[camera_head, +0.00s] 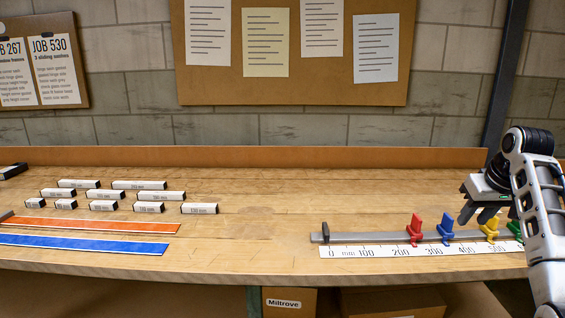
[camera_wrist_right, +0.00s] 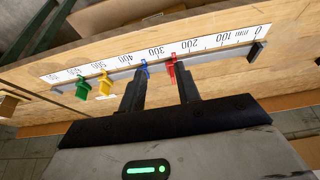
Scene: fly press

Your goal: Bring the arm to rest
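My right arm reaches in from the right in the head view. Its right gripper (camera_head: 477,214) points down above the grey rail (camera_head: 382,238), near the blue and yellow stops. In the right wrist view its two dark fingers (camera_wrist_right: 160,95) are apart with nothing held between them. Red (camera_head: 415,229), blue (camera_head: 445,229) and yellow (camera_head: 490,227) stops sit on the rail. A green stop (camera_head: 515,229) is partly hidden behind my arm in the head view but shows clearly in the wrist view (camera_wrist_right: 82,88). My left gripper is not in view.
A white millimetre scale (camera_head: 420,250) lies along the rail's front. Several labelled blocks (camera_head: 138,185) stand on the left of the bench. Orange (camera_head: 95,225) and blue (camera_head: 85,245) strips lie before them. The bench middle is clear. A low ledge (camera_head: 250,156) runs along the back.

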